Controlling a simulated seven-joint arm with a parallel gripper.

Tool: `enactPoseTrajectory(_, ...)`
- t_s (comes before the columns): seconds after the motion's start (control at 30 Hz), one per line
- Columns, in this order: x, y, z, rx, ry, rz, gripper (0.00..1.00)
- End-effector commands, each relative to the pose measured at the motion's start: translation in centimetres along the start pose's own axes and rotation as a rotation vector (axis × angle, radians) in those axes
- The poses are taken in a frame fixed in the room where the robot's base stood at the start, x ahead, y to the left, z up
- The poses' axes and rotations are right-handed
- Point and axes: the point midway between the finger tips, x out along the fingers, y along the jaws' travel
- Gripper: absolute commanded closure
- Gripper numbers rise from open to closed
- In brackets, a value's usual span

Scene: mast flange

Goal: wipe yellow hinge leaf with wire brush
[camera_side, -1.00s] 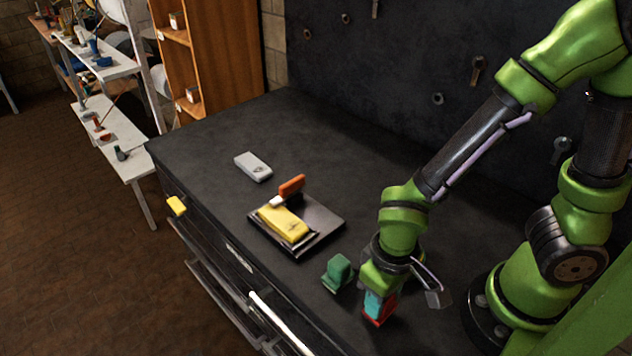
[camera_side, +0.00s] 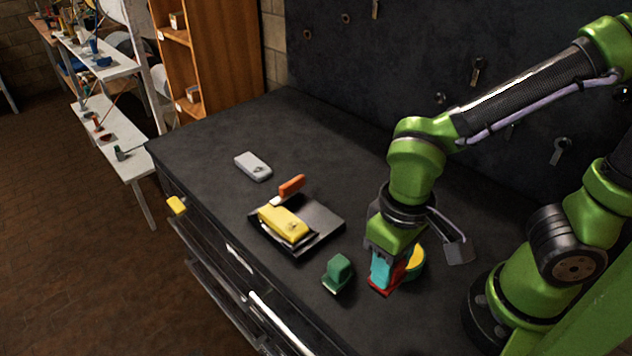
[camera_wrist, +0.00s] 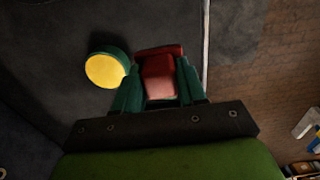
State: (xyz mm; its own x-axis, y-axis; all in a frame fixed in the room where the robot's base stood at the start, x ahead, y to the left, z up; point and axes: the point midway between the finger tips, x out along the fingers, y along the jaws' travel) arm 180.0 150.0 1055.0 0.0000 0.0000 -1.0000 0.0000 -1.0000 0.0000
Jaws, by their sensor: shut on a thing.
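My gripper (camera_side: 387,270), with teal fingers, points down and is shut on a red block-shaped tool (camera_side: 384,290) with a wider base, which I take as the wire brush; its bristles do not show. In the wrist view the red tool (camera_wrist: 160,77) sits between the fingers. It appears to be held above the bench, right of the tray. The yellow slab (camera_side: 283,222), apparently the hinge leaf, lies on a dark tray (camera_side: 322,222) at mid-bench, apart from my gripper to its left.
An orange-handled tool (camera_side: 291,186) lies at the tray's back edge. A green block-shaped tool (camera_side: 338,272) stands between tray and gripper. A yellow-topped green disc (camera_side: 416,260) is close to my gripper's right. A grey block (camera_side: 253,166) lies farther back. The back bench top is clear.

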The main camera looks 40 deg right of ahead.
Motion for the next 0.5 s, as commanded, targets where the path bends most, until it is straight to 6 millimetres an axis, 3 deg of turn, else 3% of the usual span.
enactPoseTrajectory(0.27,0.9,0.5,-1.0,0.043,-0.003,0.002,0.84)
enactPoseTrajectory(0.37,0.9,0.1,-3.8,0.084,-0.002,0.000,0.84)
enactPoseTrajectory(0.5,0.7,-0.4,-10.0,0.123,-0.002,0.001,0.84)
